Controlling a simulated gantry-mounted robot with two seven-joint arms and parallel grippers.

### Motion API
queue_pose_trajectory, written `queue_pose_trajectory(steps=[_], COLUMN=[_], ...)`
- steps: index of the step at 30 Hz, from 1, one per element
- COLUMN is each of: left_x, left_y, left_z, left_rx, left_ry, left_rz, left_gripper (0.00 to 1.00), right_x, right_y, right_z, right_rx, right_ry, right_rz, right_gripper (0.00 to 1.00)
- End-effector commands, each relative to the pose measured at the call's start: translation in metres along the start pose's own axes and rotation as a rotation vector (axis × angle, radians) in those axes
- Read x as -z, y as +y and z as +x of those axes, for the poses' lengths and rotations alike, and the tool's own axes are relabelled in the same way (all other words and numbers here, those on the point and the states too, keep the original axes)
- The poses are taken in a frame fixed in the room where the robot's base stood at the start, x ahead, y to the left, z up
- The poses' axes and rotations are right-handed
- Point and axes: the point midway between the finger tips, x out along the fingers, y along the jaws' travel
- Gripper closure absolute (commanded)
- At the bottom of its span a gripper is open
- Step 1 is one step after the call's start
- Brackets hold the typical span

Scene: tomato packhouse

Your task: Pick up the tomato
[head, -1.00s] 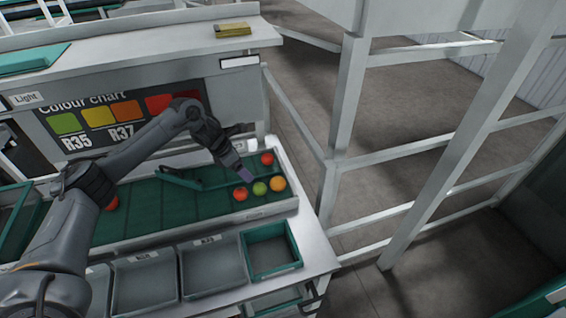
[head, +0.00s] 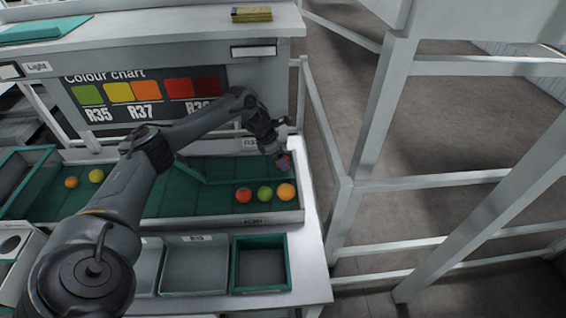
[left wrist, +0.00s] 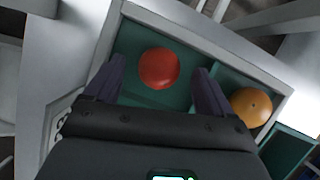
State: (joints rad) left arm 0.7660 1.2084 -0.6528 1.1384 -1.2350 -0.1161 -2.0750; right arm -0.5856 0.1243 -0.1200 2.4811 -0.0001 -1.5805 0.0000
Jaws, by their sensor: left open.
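A red tomato (left wrist: 158,68) lies in the end of the green-lined sorting trough. In the left wrist view it sits just ahead of and between the two spread fingers, with no grip on it. My left gripper (head: 284,163) is open and points down over this tomato at the trough's right end; in the head view the gripper mostly hides it. In front of it, in a row, lie another red tomato (head: 243,195), a green one (head: 264,194) and an orange one (head: 286,192). The orange one also shows right of the fingers in the left wrist view (left wrist: 251,107).
The green trough (head: 215,205) has a raised pale rim and a slanted green bar (head: 190,171) across it. Two more tomatoes, orange (head: 71,182) and yellow (head: 96,176), lie at its left. A teal-rimmed bin (head: 234,265) stands in front. A colour chart board (head: 150,88) stands behind.

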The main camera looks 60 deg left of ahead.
Motion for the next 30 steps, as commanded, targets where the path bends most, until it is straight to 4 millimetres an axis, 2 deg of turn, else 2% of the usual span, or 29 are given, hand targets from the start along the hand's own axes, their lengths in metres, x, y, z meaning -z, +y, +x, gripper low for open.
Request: queue_pose_trajectory(steps=[5, 13, 14, 22, 30], left_x=[0.000, 0.000, 0.000, 0.000, 0.000], left_y=[0.000, 0.000, 0.000, 0.000, 0.000], left_z=[0.016, 0.018, 0.018, 0.018, 0.018], left_rx=[0.000, -0.001, -0.001, -0.001, -0.001], left_ry=[0.001, 0.000, 0.000, 0.000, 0.000], left_rz=[-0.001, 0.000, 0.000, 0.000, 0.000], left_gripper=[0.16, 0.16, 0.18, 0.59, 0.61], right_x=[0.001, 0.002, 0.002, 0.002, 0.002], right_y=[0.000, 0.000, 0.000, -0.001, -0.001], right_z=[0.001, 0.001, 0.001, 0.001, 0.001], right_rx=[0.000, 0.001, 0.001, 0.004, 0.005], right_ry=[0.004, 0.005, 0.005, 0.006, 0.006], right_rz=[0.000, 0.002, 0.002, 0.006, 0.007], right_gripper=[0.57, 0.57, 0.57, 0.57, 0.57])
